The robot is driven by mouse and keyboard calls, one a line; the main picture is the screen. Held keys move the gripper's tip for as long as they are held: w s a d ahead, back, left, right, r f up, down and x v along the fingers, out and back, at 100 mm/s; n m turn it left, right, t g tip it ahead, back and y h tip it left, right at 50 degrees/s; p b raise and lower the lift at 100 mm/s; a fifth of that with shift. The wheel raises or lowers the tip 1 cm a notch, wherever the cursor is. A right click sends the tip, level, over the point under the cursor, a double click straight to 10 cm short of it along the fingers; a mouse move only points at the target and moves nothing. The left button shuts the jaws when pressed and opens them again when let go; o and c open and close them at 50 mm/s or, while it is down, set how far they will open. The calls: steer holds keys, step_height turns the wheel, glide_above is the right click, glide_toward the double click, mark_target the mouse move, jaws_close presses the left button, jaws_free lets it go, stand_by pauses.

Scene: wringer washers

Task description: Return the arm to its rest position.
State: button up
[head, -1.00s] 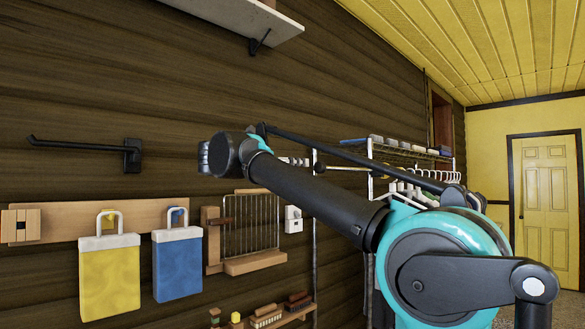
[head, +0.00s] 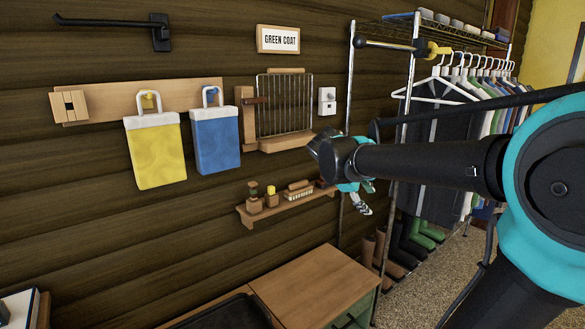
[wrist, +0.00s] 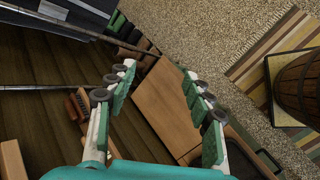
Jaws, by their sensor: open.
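My arm reaches in from the right in the head view, black and teal, with its end near the small wall shelf. My gripper (head: 358,198) hangs below the wrist there, small and partly hidden by the arm. In the wrist view my gripper (wrist: 160,95) shows two teal-padded fingers spread wide apart. Nothing is between the fingers; a wooden cabinet top lies beyond and below them.
A metal rack (head: 410,95) with hanging clothes stands behind my arm, boots below it. A wooden cabinet (head: 310,285) stands low in front. The wall holds a yellow bag (head: 155,155), a blue bag (head: 215,142) and a shelf (head: 285,205). A barrel (wrist: 298,85) stands on a striped rug.

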steer(key=s+a+f+m+y, duration=0.1)
steer(key=s+f+m+y, duration=0.2)
steer(key=s+f+m, duration=0.3)
steer(key=s+a+f+m+y, duration=0.1)
steer(key=s+f+m+y, duration=0.2)
steer(key=s+f+m, duration=0.3)
steer(key=s+f, duration=0.2)
steer(key=f, duration=0.4)
steer(key=s+f, duration=0.3)
steer(key=f, duration=0.4)
steer(key=shift+s+a+m+g+y, duration=0.3)
steer(key=shift+s+y, duration=0.05)
steer(key=shift+y, duration=0.05)
